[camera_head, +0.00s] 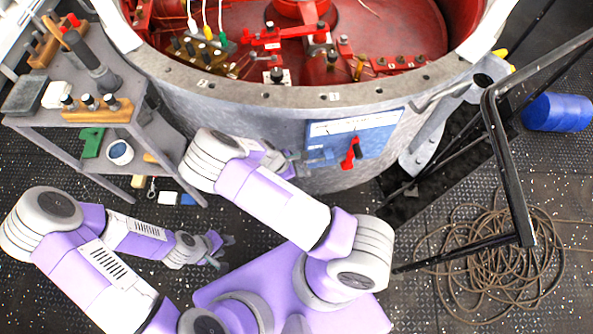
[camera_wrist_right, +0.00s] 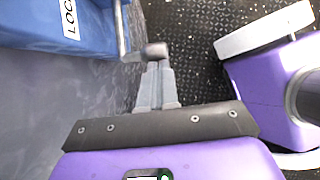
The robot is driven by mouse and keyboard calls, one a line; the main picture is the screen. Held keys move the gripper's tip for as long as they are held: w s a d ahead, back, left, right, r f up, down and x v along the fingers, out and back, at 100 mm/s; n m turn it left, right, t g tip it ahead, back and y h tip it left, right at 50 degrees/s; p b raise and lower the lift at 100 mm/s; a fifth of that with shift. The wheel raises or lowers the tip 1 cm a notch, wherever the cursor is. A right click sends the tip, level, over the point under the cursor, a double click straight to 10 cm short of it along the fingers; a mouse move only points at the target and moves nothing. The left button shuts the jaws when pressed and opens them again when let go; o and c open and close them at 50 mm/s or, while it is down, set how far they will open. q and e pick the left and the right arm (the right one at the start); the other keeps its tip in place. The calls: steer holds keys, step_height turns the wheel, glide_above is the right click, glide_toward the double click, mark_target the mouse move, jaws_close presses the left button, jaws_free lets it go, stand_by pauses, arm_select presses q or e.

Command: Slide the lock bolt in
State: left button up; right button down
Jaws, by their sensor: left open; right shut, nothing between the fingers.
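The blue lock panel (camera_head: 376,135) is on the outer wall of the grey drum, with a white label strip and a red handle (camera_head: 352,152). In the right wrist view the panel (camera_wrist_right: 45,22) is at the upper left with part of its label. My left gripper (camera_head: 222,252) is open and empty, low over the floor, away from the panel.
A grey tool cart (camera_head: 60,120) stands at the left. A black railing (camera_head: 510,150) and a coiled cable (camera_head: 495,265) are at the right. A blue cylinder (camera_head: 557,112) lies at the far right. Red machinery fills the drum (camera_head: 240,100).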

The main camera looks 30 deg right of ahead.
steer(key=shift+d, duration=0.1)
steer(key=s+d+p, duration=0.1)
steer(key=s+d, duration=0.1)
steer(key=d, duration=0.5)
steer(key=shift+s+p, duration=0.25)
steer(key=shift+p, duration=0.15)
steer(key=a+r+p, duration=0.1)
steer(key=a, duration=0.1)
steer(key=w+a+r+p, duration=0.1)
steer(key=a, duration=0.1)
steer(key=shift+w+r, duration=0.15)
steer(key=shift+r, duration=0.25)
steer(key=p+v, duration=0.2)
steer(key=v, duration=0.7)
steer(key=shift+a+p, duration=0.15)
steer(key=shift+p, duration=0.15)
steer(key=shift+f, duration=0.1)
